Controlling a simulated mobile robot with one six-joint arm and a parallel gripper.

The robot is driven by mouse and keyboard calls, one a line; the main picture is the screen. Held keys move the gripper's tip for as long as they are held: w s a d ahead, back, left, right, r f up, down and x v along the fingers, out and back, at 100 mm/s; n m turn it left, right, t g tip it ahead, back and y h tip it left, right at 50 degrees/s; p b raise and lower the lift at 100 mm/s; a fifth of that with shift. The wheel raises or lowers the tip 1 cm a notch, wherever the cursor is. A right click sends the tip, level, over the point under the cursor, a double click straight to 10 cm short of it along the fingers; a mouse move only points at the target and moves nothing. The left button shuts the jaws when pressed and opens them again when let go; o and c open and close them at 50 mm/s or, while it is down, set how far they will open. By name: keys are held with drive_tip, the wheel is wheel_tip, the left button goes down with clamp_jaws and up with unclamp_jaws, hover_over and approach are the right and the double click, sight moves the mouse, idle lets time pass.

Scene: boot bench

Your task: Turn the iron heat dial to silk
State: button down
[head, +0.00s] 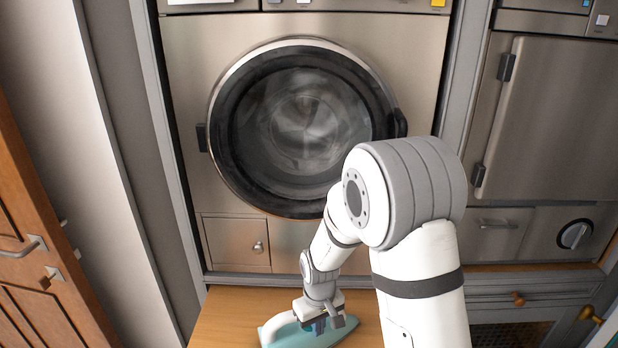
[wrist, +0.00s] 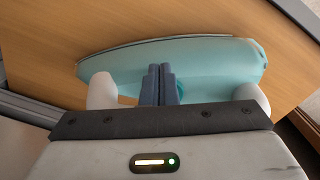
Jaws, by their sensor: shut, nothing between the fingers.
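The iron is teal and white. In the head view the iron (head: 345,328) is on the wooden bench top at the bottom, partly covered by my wrist. In the wrist view the teal body of the iron (wrist: 215,62) lies across the picture, with white parts showing on both sides of my fingers. My gripper (head: 319,326) is over the middle of the iron. In the wrist view my gripper (wrist: 158,70) has its two dark fingers together with nothing between them. The heat dial and its markings cannot be made out; my fingers and gripper body cover the iron's middle.
The wooden bench top (head: 225,320) is bare left of the iron. Behind it stands a front-loading washer with a round glass door (head: 300,120). A steel appliance with a knob (head: 574,235) is at the right. A brown door (head: 35,250) is at the left.

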drive_tip(key=shift+w+a+f, duration=0.15)
drive_tip(key=shift+w+f, duration=0.05)
drive_tip(key=shift+w, duration=0.05)
idle(0.9)
drive_tip(key=shift+s+a+b, duration=0.1)
drive_tip(key=shift+a+b, duration=0.2)
drive_tip(key=shift+b, duration=0.1)
drive_tip(key=shift+s+d, duration=0.1)
drive_tip(key=shift+s, duration=0.05)
drive_tip(key=shift+s+d, duration=0.1)
drive_tip(key=shift+s, duration=0.15)
wheel_tip(320, 180, up, 6)
drive_tip(key=p, duration=0.4)
